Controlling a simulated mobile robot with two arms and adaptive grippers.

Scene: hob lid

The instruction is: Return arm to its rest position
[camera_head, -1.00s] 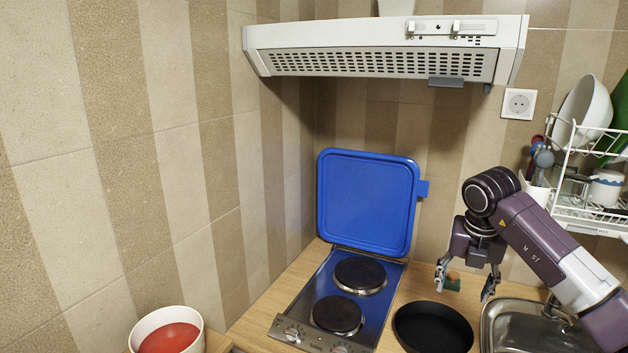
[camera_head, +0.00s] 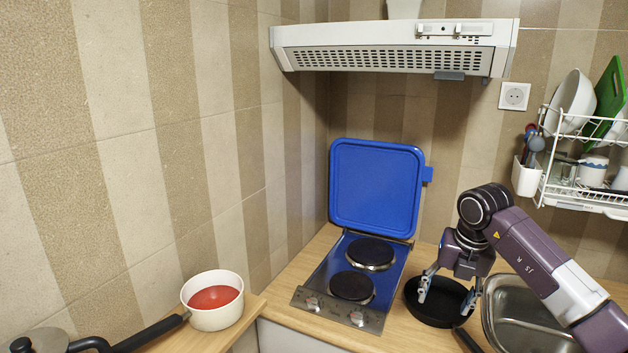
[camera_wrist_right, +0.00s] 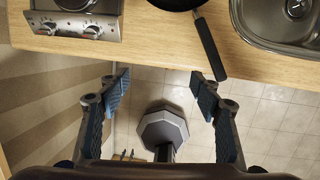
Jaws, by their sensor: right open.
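My right gripper (camera_head: 447,294) is open and empty, reaching in from the right in the head view. It appears in front of the black frying pan (camera_head: 438,306). In the right wrist view, my right gripper (camera_wrist_right: 160,90) has its fingers spread wide with nothing between them, over the floor in front of the counter edge. The hob (camera_head: 348,276) has two dark burners, and its blue lid (camera_head: 376,186) stands open against the wall. My left gripper is not in view.
The wooden counter (camera_wrist_right: 150,48) ends close to the right gripper; the pan handle (camera_wrist_right: 209,48) sticks out past its edge. A sink (camera_head: 520,318) is at the right, a dish rack (camera_head: 590,195) above it. A white pot (camera_head: 213,301) is at left, a range hood (camera_head: 395,47) overhead.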

